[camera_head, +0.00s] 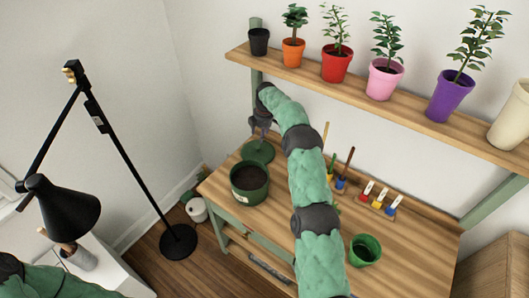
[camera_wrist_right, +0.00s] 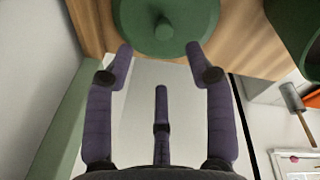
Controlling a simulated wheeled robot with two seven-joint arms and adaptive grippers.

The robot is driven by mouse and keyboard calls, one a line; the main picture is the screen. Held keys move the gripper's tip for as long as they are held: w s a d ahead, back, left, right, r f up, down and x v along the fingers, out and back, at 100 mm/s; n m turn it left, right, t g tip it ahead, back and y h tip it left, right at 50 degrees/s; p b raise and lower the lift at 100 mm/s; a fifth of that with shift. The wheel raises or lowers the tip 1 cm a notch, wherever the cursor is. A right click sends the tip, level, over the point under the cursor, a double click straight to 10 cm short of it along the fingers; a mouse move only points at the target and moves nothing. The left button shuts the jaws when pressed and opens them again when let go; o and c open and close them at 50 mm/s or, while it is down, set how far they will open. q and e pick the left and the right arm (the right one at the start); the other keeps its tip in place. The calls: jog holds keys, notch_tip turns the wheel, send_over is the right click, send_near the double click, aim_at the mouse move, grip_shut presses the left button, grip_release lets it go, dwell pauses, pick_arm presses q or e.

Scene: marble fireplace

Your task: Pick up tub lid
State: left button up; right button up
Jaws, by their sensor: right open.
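The tub lid (camera_head: 258,152) is a round green disc with a knob on top. It lies on the wooden bench at the back left, behind the green tub (camera_head: 249,194) filled with dark soil. My right gripper (camera_head: 262,132) is just above the lid, pointing down. In the right wrist view, the lid (camera_wrist_right: 180,14) is partly cut off by the top edge, with its knob facing me. My open right gripper (camera_wrist_right: 159,49) has its two fingertips on either side near the lid's edge, with nothing between them. My left gripper is out of view.
A shelf (camera_head: 335,84) with several potted plants runs above the bench. Small tools (camera_head: 378,198) and a green pot (camera_head: 364,250) stand to the right of my arm. A black floor lamp (camera_head: 120,160) stands at left. The bench's front middle (camera_head: 270,222) is clear.

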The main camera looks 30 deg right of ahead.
aim_at(258, 147)
jog(key=f, duration=0.3)
jog(key=shift+w, duration=0.25)
jog(key=shift+f+b, duration=0.3)
jog(key=shift+f, duration=0.2)
jog(key=f, duration=0.1)
jog(key=f+b, duration=0.1)
jog(key=f, duration=0.2)
jog(key=shift+w+a, duration=0.25)
jog(key=shift+a, duration=0.05)
jog(key=shift+w+f, duration=0.1)
jog(key=shift+f, duration=0.4)
grip_shut()
